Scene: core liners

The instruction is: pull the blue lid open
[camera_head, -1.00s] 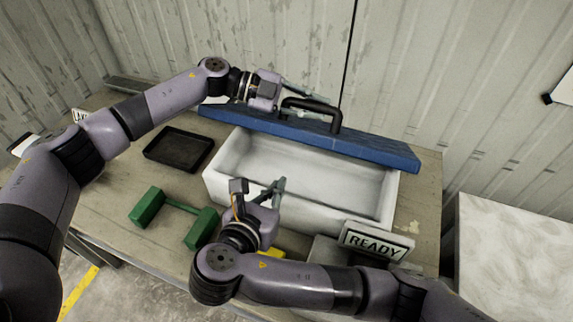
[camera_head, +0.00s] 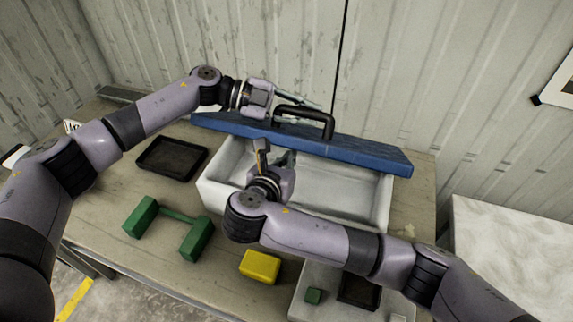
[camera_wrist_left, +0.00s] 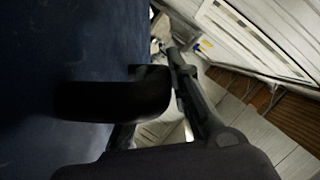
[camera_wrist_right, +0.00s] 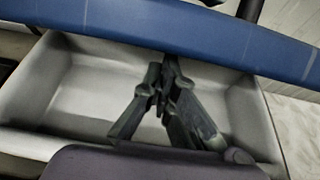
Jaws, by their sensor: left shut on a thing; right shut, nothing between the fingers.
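The blue lid (camera_head: 368,152) lies at the back of the white box (camera_head: 383,205), leaving most of the box's inside uncovered. It also shows in the right wrist view (camera_wrist_right: 215,38). The lid's black handle (camera_head: 327,121) stands on top. My left gripper (camera_head: 303,102) is shut at this handle, seen close in the left wrist view (camera_wrist_left: 115,98); the exact finger contact is partly hidden. My right gripper (camera_head: 285,158) is shut and empty, over the box's inside near the lid's front edge. Its closed fingers show in the right wrist view (camera_wrist_right: 165,88).
A black tray (camera_head: 172,156) and a green dumbbell-shaped piece (camera_head: 197,238) lie left of the box. A yellow block (camera_head: 260,266) lies in front. A corrugated wall stands behind.

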